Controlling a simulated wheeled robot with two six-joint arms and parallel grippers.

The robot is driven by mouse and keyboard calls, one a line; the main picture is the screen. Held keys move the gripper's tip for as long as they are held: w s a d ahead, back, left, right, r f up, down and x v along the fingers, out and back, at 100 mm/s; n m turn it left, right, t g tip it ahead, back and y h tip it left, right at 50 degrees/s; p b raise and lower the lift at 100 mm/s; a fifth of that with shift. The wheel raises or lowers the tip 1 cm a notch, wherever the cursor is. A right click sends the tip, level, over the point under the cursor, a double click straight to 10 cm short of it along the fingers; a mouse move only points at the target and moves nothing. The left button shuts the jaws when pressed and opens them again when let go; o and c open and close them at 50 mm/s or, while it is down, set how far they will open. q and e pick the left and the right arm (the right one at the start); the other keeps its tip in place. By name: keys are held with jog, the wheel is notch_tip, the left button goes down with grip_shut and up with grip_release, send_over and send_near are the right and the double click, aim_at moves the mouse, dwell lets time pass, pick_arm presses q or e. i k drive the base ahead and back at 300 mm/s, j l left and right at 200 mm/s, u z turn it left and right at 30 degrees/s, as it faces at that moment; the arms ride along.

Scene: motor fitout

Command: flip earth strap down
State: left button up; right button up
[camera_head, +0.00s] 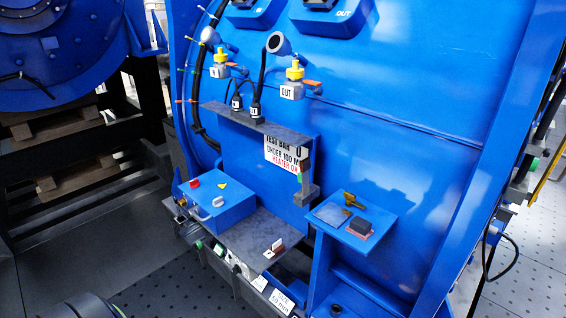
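I cannot make out the earth strap for certain. A grey upright metal bar (306,176) with a small green mark beside it stands at the right end of the grey shelf, next to the white sign (284,153). Its lower end is a wider grey block. A blue box (217,202) at the lower left carries a red block, a yellow triangle label and a grey knob. A small red-and-white piece (276,246) sits on the grey plate in front. Neither of my grippers is in view.
Two yellow-capped valves (293,82) and black cables are above the grey shelf (262,124). Dark perforated floor (165,285) lies open at the lower left.

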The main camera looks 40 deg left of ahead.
aim_at(305, 165)
jog(key=j+z, duration=0.1)
jog(key=j, duration=0.4)
jog(key=k+j+z, duration=0.1)
jog(key=j, duration=0.4)
jog(key=k+j+z, duration=0.1)
jog(key=j, duration=0.35)
jog(key=k+j+z, duration=0.1)
jog(key=j, duration=0.4)
jog(key=k+j+z, duration=0.1)
jog(key=j, duration=0.35)
